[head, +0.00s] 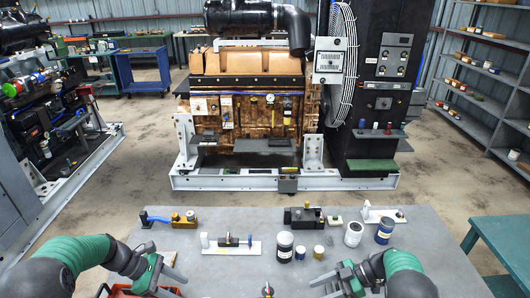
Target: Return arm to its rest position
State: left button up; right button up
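My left arm, in a green sleeve, comes in from the left in the head view. Its gripper (172,276) is over the front left of the grey table (225,275); its fingers look apart with nothing between them. My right arm, also green-sleeved, comes in from the lower right. Its gripper (325,282) points left over the front of the table, fingers apart and empty. Both grippers are low in the picture, in front of the row of parts. Their height above the tabletop is hard to judge.
A white plate fixture (220,248), black canister (285,248), white can (353,234) and blue-labelled can (384,231) stand mid-table. A brass-coloured block (184,221) and black device (302,218) lie behind. A red tray (122,292) is beside my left gripper. The generator set (250,110) stands beyond.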

jog(key=w+a+r+m+t, duration=0.25)
jog(key=w+r+t, duration=0.4)
jog(key=w, duration=0.35)
jog(key=w+d+r+m+t+h, duration=0.4)
jog(key=d+r+m+t+h, duration=0.25)
jog(key=r, duration=0.25)
jog(key=s+d+m+g+h, duration=0.3)
jog(key=s+m+h, duration=0.3)
jog(key=s, duration=0.6)
pick_arm(q)
jog(key=s+d+r+m+t+y, duration=0.1)
jog(key=s+m+y, duration=0.3)
jog(key=s+m, duration=0.4)
jog(key=s+d+r+m+t+y, duration=0.1)
jog(key=s+d+r+m+y, duration=0.2)
jog(key=s+m, duration=0.6)
jog(key=shift+d+m+y, duration=0.5)
jog(key=shift+d+m, duration=0.25)
jog(key=shift+m, duration=0.15)
pick_arm(e)
jog(key=s+a+f+m+g, duration=0.1)
jog(key=s+a+f+g, duration=0.1)
jog(key=s, duration=0.9)
jog(key=s+a+f+m+g, duration=0.2)
jog(key=s+g, duration=0.2)
jog(key=s, duration=0.7)
jog(key=shift+s+a+f+m, duration=0.2)
jog(key=shift+a+f+m, duration=0.1)
jog(key=shift+a, duration=0.1)
